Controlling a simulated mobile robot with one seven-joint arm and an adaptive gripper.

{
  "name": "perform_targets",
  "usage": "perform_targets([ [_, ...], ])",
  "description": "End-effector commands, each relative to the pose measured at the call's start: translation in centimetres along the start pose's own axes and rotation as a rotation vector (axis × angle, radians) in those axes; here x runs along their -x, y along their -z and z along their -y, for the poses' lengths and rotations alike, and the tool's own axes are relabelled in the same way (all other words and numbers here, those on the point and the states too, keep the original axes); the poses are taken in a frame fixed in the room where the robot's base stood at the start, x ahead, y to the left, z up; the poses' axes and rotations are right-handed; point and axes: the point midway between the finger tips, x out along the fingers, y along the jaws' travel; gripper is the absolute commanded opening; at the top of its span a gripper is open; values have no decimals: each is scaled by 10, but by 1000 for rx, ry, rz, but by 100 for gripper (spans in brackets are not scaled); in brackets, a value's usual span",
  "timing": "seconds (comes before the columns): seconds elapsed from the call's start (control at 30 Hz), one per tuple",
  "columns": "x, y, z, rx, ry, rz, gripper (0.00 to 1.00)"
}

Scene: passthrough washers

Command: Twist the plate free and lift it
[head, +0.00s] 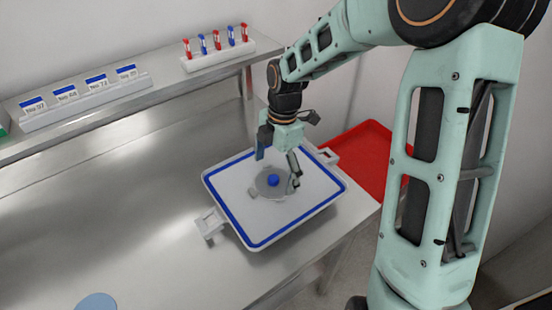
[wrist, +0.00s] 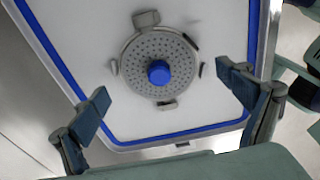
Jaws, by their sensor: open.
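The plate (wrist: 142,63) is a round grey disc with many small holes and a blue knob (wrist: 158,72) at its centre. In the wrist view it sits flat in the white panel, with small grey tabs around its rim. The plate also shows in the head view (head: 262,184), partly behind a finger. My gripper (wrist: 166,104) is open and empty. Its two fingers are wide apart, on either side of the plate's near edge in the wrist view. In the head view my gripper (head: 278,168) hangs above the white tray.
The white tray (head: 228,189) has a blue border and side handles, and stands at the right end of the steel counter (head: 120,190). A red tray (head: 368,150) lies behind it at right. A shelf (head: 165,85) at the back holds labelled cards and a rack of red and blue tubes (head: 218,55).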

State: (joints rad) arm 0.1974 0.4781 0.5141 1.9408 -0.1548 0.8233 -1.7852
Motion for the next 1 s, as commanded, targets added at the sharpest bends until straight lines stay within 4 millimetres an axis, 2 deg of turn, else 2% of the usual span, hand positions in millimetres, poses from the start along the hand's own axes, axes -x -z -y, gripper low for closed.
perform_targets([
  [0.13, -10, 0, 0, 1, 0, 0, 94],
  [0.43, -12, 0, 0, 0, -1, 0, 94],
  [1.0, -12, 0, 0, 0, -1, 1, 32],
])
